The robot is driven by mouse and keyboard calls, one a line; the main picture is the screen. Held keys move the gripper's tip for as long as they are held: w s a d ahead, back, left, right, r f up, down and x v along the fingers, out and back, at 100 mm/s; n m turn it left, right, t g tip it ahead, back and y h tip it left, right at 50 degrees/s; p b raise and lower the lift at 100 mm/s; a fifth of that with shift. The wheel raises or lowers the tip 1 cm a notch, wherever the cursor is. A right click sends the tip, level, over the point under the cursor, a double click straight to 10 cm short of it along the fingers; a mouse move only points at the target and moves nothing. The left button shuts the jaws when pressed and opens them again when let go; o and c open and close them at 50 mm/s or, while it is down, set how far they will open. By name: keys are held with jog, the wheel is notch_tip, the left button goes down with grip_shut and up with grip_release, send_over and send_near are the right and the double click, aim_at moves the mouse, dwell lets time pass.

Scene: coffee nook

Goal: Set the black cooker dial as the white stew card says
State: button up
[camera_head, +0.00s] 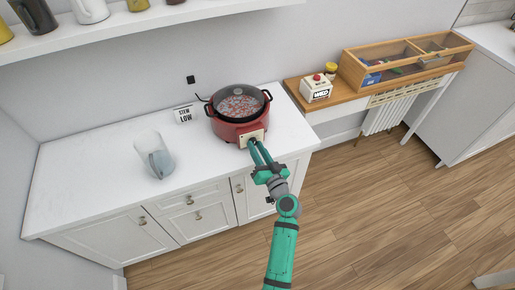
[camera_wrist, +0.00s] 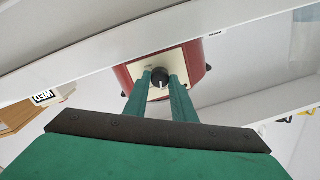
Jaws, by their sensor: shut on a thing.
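The red cooker (camera_head: 228,128) stands on the white counter with a glass lid over its food. Its cream front panel (camera_head: 244,138) carries the black dial (camera_wrist: 159,77), which has a white pointer mark. The white stew card (camera_head: 185,115) stands left of the cooker and reads "STEW LOW". My gripper (camera_head: 257,150) reaches the panel from the front. In the wrist view my gripper (camera_wrist: 160,84) has its two green fingers shut on the dial, one on each side. The markings around the dial are too small to read.
A clear jug (camera_head: 155,155) stands on the counter left of the cooker. To the right, a wooden shelf bears a white box with a red button (camera_head: 316,88) and a wooden divided case (camera_head: 400,62). A wall shelf (camera_head: 130,22) holds mugs above.

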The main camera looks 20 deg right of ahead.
jog(key=m, duration=0.5)
jog(key=shift+m, duration=0.4)
jog(key=m, duration=0.3)
jog(key=shift+s+f+m, duration=0.1)
jog(key=shift+m, duration=0.2)
jog(key=m, duration=0.4)
jog(key=shift+m+h, duration=0.3)
jog(key=shift+m, duration=1.2)
jog(key=shift+a+m, duration=0.15)
jog(key=shift+m, duration=0.35)
jog(key=shift+d+m+h, duration=0.2)
jog(key=shift+m+h, duration=0.1)
jog(key=shift+m, duration=0.2)
jog(key=o, duration=1.1)
jog(key=shift+a, duration=0.1)
jog(key=shift+c, duration=0.2)
